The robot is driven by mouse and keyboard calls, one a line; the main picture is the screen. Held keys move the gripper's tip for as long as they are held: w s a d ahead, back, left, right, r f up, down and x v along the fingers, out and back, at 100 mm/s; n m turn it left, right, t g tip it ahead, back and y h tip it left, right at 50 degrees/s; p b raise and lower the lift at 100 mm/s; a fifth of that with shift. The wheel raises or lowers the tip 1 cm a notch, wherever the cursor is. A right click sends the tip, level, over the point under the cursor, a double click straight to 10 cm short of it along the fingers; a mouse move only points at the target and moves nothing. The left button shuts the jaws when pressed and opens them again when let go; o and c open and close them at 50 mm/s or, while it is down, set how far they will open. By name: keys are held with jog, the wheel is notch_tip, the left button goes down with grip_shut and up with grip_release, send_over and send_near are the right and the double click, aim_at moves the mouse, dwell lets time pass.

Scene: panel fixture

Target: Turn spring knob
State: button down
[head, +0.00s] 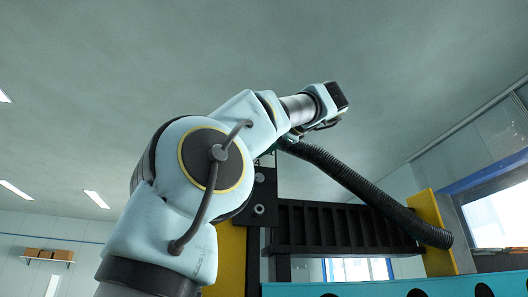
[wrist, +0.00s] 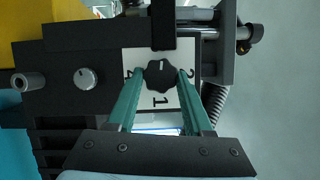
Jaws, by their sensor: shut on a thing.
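The spring knob (wrist: 160,75) is a dark, lobed knob with a small white mark, at the upper middle of the wrist view. It sits in front of a white plate (wrist: 160,117) with printed numbers; a "1" shows below the knob and other digits at its sides. My gripper (wrist: 161,77) has its two green fingers on either side of the knob, shut on it. In the head view my arm reaches up to the right, and neither the knob nor the fingertips can be made out.
A black panel (wrist: 60,65) with a round silver knob (wrist: 86,78) and a cylindrical peg (wrist: 28,82) lies left of the plate. Metal rods run at the upper right. A black corrugated hose (head: 365,187) and yellow posts (head: 432,235) stand near my arm.

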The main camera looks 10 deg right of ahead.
jog(key=shift+n+g, duration=0.3)
jog(key=shift+n, duration=0.3)
jog(key=shift+c, duration=1.5)
grip_release()
jog(key=v, duration=1)
jog(key=shift+s+d, duration=0.15)
jog(key=shift+s, duration=0.25)
